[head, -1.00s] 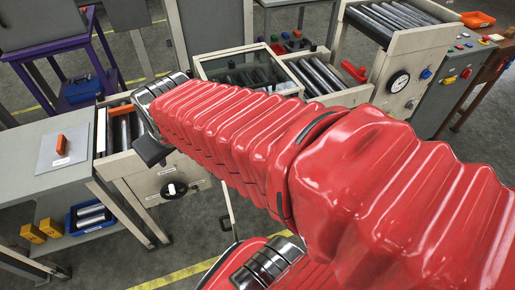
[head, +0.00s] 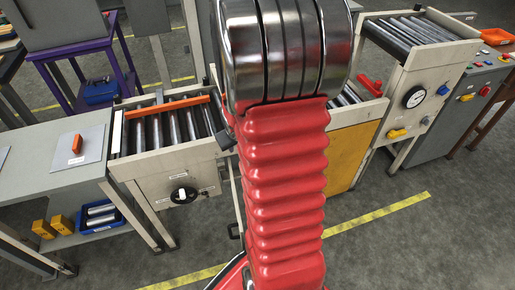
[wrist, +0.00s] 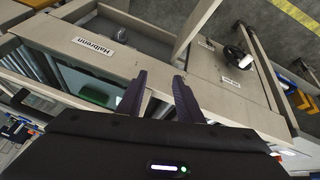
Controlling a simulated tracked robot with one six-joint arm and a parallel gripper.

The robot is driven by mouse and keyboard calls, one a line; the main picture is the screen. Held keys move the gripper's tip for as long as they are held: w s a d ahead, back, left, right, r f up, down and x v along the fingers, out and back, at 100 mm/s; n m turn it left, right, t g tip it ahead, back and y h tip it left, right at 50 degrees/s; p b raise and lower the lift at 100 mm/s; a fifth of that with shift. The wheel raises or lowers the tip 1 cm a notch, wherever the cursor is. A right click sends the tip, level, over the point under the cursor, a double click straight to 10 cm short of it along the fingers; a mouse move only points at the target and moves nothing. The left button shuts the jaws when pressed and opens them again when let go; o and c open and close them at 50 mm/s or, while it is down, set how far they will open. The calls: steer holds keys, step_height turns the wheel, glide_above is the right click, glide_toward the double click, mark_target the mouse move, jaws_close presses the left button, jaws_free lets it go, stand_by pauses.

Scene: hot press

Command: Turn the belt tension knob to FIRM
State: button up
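A round black knob with a white bar (head: 183,195) sits on the cream front panel below the left roller conveyor in the head view. It is probably the belt tension knob; the small labels by it are too small to read. In the wrist view a dark knob with a pale bar (wrist: 238,55) shows at the upper right, beside a small white label. My gripper (wrist: 160,75) is open and empty, its two dark fingers apart. It points at the cream machine frame, with the knob to the right of the fingers. In the head view my arm hides the gripper.
The roller conveyor (head: 118,130) has an orange bar across it. A grey table (head: 40,165) stands to its left. Floor in front is clear.

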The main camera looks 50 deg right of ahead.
steer(key=s+d+f+t+h, duration=0.1)
steer(key=s+d+f+t, duration=0.1)
steer(key=d+f, duration=0.45)
steer(key=s+d+f+t, duration=0.15)
steer(key=d+f, duration=0.25)
steer(key=f, duration=0.6)
steer(key=s+d+f+t+h, duration=0.1)
steer(key=d+f+t, duration=0.2)
steer(key=d+f, duration=0.35)
steer(key=s+a+f+m+t+h, duration=0.2)
steer(key=s+a+t+h, duration=0.1)
steer(key=s, duration=0.3)
steer(key=shift+s+a+m+t+h, duration=0.3)
steer(key=shift+s+a+t, duration=0.05)
steer(key=shift+a+t, duration=0.4)
steer(key=shift+w+d, duration=0.1)
steer(key=x, duration=1.3)
steer(key=shift+w+d, duration=0.15)
steer(key=shift+w, duration=0.1)
steer(key=shift+c, duration=0.5)
